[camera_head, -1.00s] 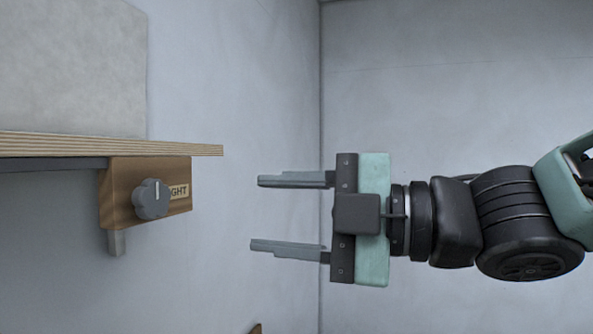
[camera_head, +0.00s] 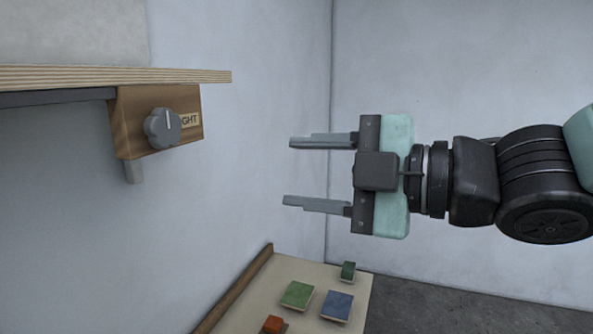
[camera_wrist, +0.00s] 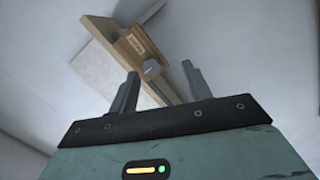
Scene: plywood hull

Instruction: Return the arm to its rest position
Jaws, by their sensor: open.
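My gripper (camera_head: 318,173) is open and empty, with its two grey fingers apart and pointing left in the head view. It is in free air, to the right of the grey knob (camera_head: 162,128) and clear of it. The knob is on a wooden block (camera_head: 130,120) with a label ending in "GHT", under a plywood shelf (camera_head: 120,76). In the wrist view, the knob (camera_wrist: 151,69) and the wooden block (camera_wrist: 136,45) show beyond the fingers (camera_wrist: 160,88).
A low pale board (camera_head: 250,300) stands below, with a wooden edge strip (camera_head: 240,285). On it are a green block (camera_head: 297,295), a blue block (camera_head: 337,305), an orange block (camera_head: 274,324) and a small dark green block (camera_head: 348,271). Space around my gripper is clear.

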